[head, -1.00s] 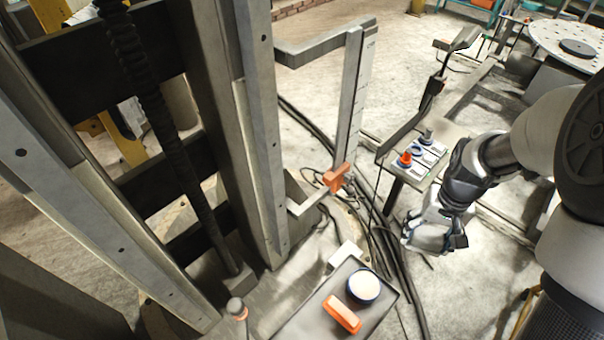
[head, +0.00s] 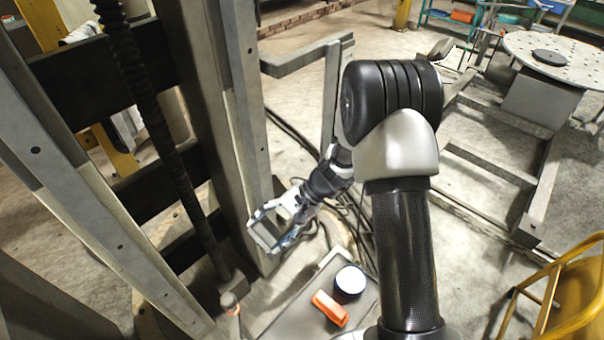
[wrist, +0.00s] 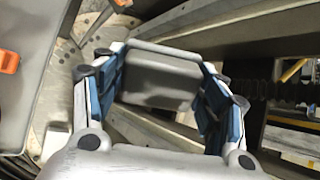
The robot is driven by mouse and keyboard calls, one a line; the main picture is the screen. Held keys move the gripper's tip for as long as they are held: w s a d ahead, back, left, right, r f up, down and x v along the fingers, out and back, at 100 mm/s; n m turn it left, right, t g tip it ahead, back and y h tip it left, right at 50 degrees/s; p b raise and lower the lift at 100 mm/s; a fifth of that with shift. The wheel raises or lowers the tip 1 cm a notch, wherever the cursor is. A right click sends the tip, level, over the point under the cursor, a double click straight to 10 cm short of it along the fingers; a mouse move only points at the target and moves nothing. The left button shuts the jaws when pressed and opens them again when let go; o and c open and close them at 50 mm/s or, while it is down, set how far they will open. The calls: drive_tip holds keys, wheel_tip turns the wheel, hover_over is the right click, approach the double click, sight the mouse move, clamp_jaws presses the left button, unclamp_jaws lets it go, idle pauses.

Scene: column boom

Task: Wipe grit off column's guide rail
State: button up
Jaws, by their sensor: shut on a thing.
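The column's right guide rail (head: 243,110) is a pale steel strip with bolt holes. A similar left rail (head: 105,205) stands across the dark screw. My gripper (head: 268,232) is in front of the lower end of the right rail. In the wrist view my gripper (wrist: 160,98) has its blue-padded fingers closed on the sides of a grey pad-like thing (wrist: 160,78) with a paler rim. Long grey rail-like beams (wrist: 230,35) run diagonally behind it. I cannot tell whether the pad touches the rail, and I cannot make out grit.
A grey tray (head: 285,325) below my gripper holds an orange block (head: 330,308) and a round blue-rimmed white tin (head: 350,281). A grey bracket arm (head: 300,60) juts from the column. Dark cables lie on the floor. A yellow railing (head: 545,290) stands at right.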

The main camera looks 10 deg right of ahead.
drive_tip(key=w+d+f+m+t+p, duration=0.1)
drive_tip(key=w+d+m+t, duration=1.25)
drive_tip(key=w, duration=0.45)
drive_tip(key=shift+n+t+y, duration=0.5)
drive_tip(key=shift+n+t, duration=0.35)
drive_tip(key=shift+t, duration=0.1)
drive_tip(key=shift+b+x, duration=0.3)
drive_tip(key=shift+x, duration=2.35)
drive_tip(key=shift+b+x, duration=0.65)
drive_tip(key=shift+x, duration=0.25)
wheel_tip(320, 180, up, 4)
drive_tip(key=shift+f+p, duration=0.1)
drive_tip(key=shift+p, duration=0.6)
drive_tip(key=shift+w, duration=0.1)
